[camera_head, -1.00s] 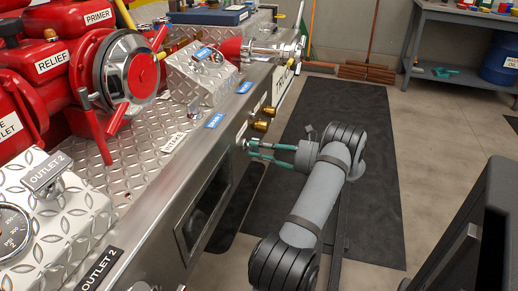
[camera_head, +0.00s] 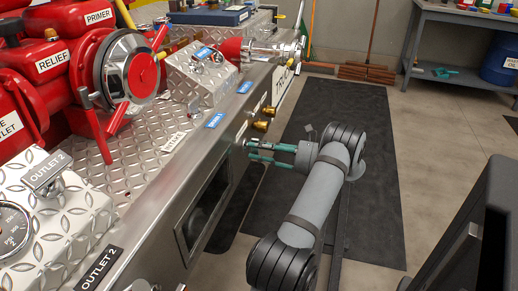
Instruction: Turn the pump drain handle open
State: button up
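The pump is a set of red housings (camera_head: 45,66) with a large round cap, on a diamond-plate deck at the left. My gripper (camera_head: 249,151) has teal fingers and is at the bumper's vertical front panel (camera_head: 217,182), below the brass fittings. Its fingers are apart, one above the other, with a gap showing between them. A small metal piece (camera_head: 249,142) on the panel is by the upper fingertip. It may be the drain handle, but it is too small to be sure. Whether a finger touches it cannot be told.
Brass fittings (camera_head: 262,125) stick out of the panel just above my gripper. A black mat (camera_head: 300,215) covers the floor. A grey workbench (camera_head: 470,20) and a blue drum (camera_head: 500,60) stand at the back right. Brooms (camera_head: 367,72) lean at the back.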

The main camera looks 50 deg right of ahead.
jog(key=shift+o, duration=0.5)
jog(key=v, duration=1.2)
jog(key=shift+w, duration=0.1)
jog(key=x, duration=1.1)
jog(key=shift+w, duration=0.4)
jog(key=shift+a, duration=0.1)
